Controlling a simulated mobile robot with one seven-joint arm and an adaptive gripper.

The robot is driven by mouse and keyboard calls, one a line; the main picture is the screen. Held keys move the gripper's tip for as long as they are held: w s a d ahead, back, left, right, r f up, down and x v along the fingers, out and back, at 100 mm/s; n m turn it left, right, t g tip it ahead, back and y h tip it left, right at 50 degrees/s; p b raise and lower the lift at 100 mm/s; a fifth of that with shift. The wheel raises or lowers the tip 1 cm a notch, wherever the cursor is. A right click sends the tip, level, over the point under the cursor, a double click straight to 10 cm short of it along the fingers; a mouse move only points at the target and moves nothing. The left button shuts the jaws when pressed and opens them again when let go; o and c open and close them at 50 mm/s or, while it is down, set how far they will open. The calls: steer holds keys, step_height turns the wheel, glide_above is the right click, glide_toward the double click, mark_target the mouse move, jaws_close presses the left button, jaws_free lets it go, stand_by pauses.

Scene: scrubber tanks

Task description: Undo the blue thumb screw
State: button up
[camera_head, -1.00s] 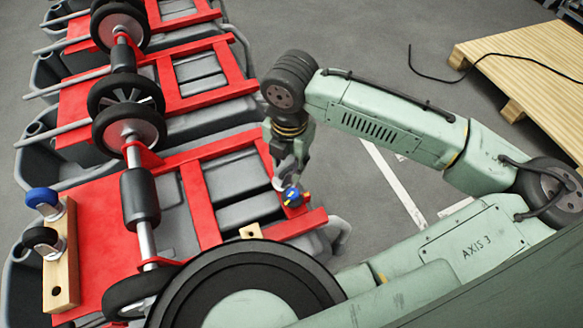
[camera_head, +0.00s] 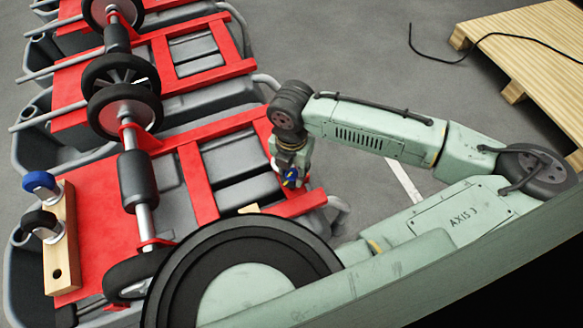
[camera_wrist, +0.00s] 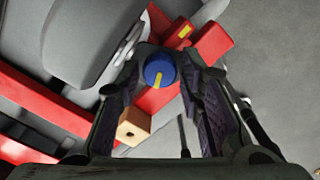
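The blue thumb screw (camera_wrist: 160,68) is a round blue knob with a yellow stripe. It sits on the red frame (camera_wrist: 217,42) and also shows partly in the head view (camera_head: 291,178), beside my gripper. My gripper (camera_wrist: 158,82) is open, pointing down at the knob. One finger stands on each side of it in the wrist view. A gap shows between the knob and the right finger; whether the left finger touches the knob I cannot tell. A yellow mark (camera_wrist: 185,31) lies on the red frame just beyond the knob.
A small wooden block with a hole (camera_wrist: 133,127) is close to the left finger. A wooden strip (camera_head: 62,262) carrying a blue and a black wheel-like part stands at the far left. Grey tanks with red frames fill the left. A pallet (camera_head: 515,50) with a black cable is at the upper right.

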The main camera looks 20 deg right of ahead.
jaws_close()
stand_by(0.4)
steer(key=shift+n, duration=0.4)
steer(key=n+p, duration=0.2)
steer(key=n, duration=0.3)
steer(key=shift+r+n, duration=0.1)
steer(key=shift+n, duration=0.2)
steer(key=n+p, duration=0.1)
steer(key=n, duration=0.5)
steer(key=shift+p, duration=0.4)
steer(key=shift+n, duration=0.3)
